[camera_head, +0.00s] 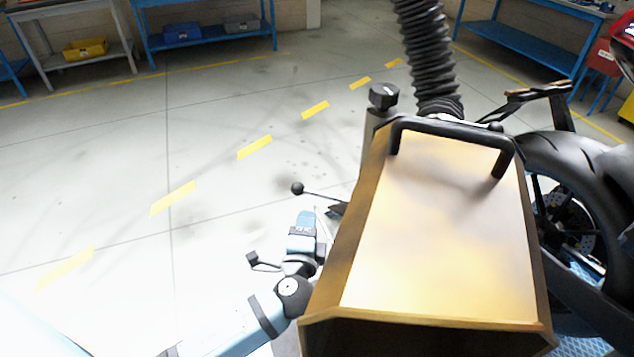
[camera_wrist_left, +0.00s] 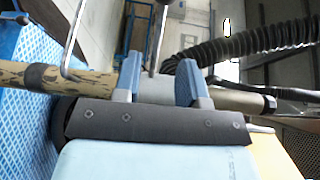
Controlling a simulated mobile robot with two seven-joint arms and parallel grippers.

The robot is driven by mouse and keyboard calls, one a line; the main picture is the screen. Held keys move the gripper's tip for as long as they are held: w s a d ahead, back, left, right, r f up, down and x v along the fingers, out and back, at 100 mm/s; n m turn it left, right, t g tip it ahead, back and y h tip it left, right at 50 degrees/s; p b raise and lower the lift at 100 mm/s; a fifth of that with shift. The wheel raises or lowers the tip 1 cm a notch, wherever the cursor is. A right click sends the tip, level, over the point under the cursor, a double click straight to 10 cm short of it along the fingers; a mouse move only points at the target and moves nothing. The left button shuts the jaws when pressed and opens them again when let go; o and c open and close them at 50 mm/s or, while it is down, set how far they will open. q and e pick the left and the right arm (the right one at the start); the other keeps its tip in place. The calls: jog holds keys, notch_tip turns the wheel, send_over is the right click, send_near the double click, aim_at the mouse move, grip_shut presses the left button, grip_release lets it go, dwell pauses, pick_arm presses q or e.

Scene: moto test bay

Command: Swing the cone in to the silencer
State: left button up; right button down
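A tan tapering hood with a dark rim, apparently the cone (camera_head: 440,245), fills the middle right of the head view. A black handle (camera_head: 455,127) crosses its top, and a black ribbed hose (camera_head: 428,60) runs up from it. My left gripper (camera_head: 305,225) is left of the hood, beside a black-balled lever (camera_head: 297,188). In the left wrist view its two blue-grey fingers (camera_wrist_left: 158,85) stand apart, before a grey bar (camera_wrist_left: 235,100) with a mottled tan tube (camera_wrist_left: 50,77) left of it. I cannot tell whether this tube is the silencer. My right gripper is out of view.
A motorcycle's rear wheel (camera_head: 570,220) stands right of the hood, over a blue chequered platform (camera_head: 583,268). Blue benches (camera_head: 205,38) line the back wall, with a grey rack (camera_head: 75,55) at the left. The floor to the left is clear, with yellow dashes.

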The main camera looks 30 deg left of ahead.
aim_at(313, 194)
pick_arm(q)
jog(key=x, duration=1.2)
jog(key=shift+w+a, duration=0.15)
jog(key=shift+w, duration=0.05)
grip_shut()
